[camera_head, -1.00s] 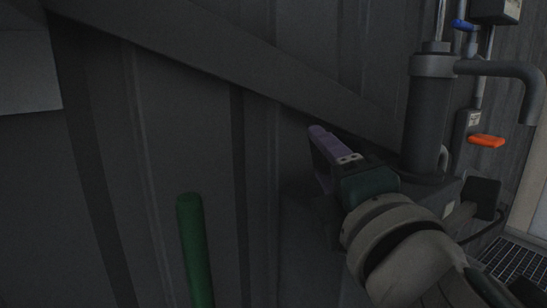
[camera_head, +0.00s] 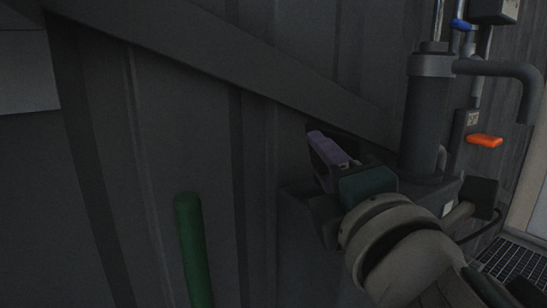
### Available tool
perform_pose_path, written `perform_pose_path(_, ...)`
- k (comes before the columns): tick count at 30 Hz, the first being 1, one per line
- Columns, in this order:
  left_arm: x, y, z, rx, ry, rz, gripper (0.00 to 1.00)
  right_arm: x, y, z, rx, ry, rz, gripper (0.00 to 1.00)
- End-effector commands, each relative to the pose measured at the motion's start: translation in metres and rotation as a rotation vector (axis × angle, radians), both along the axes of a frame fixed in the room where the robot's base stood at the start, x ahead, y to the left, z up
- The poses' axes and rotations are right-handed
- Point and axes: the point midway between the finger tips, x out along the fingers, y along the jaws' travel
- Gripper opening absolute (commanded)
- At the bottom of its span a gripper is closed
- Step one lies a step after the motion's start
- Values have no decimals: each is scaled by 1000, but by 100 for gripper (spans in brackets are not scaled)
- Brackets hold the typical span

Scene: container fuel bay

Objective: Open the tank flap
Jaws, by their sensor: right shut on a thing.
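My right gripper (camera_head: 331,152) is at the middle right, in front of the dark wall and beside the dark tank box (camera_head: 296,208). Its purple end points up and left, ahead of a teal block and my pale wrist. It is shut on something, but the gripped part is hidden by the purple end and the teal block. I cannot make out the tank flap's outline or how far it stands open. My left gripper is not in view.
A dark hand pump (camera_head: 427,115) with a bent spout stands on the box, right of my gripper. An orange handle (camera_head: 485,141) and a blue lever (camera_head: 461,24) are further right. A green tube (camera_head: 193,248) stands at the lower left. A sloping beam (camera_head: 230,66) crosses above.

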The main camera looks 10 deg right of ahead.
Motion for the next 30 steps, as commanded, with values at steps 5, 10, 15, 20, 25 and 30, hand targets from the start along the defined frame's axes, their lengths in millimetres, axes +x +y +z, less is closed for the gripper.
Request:
perform_pose_path(5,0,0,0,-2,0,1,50,0,0,0,0,0,0,0)
perform_pose_path(10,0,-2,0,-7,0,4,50,0,0,0,0,0,0,0)
perform_pose_path(15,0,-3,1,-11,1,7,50,0,0,0,1,1,0,0)
perform_pose_path(20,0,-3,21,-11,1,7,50,2,-5,10,67,27,-1,0)
perform_pose_path(25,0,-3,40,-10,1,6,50,4,-11,11,169,65,-1,0)
perform_pose_path(30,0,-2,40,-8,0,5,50,5,-13,7,195,70,0,0)
